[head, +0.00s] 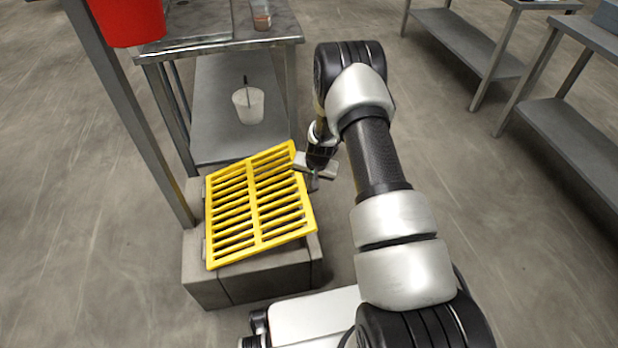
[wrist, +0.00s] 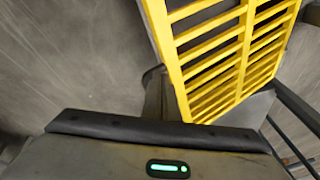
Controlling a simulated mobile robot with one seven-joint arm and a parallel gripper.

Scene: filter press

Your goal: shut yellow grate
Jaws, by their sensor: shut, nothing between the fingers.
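The yellow grate (head: 257,208) lies over a grey concrete box (head: 265,280) in the head view. It is tilted, with its left side at the box and its right side appearing raised above the box's top. My gripper (head: 314,184) is just beside the grate's right edge, near its far corner. It is shut and holds nothing. I cannot tell whether it touches the grate. The wrist view shows the grate (wrist: 215,55) close up at the upper right. The inside of the box is mostly hidden under the grate.
A grey post (head: 135,110) rises at the box's left, with a red container (head: 128,20) beside its top. A metal table (head: 222,45) stands behind, with a whitish cup (head: 248,105) on its lower shelf. More tables (head: 570,120) stand right. Open floor lies left.

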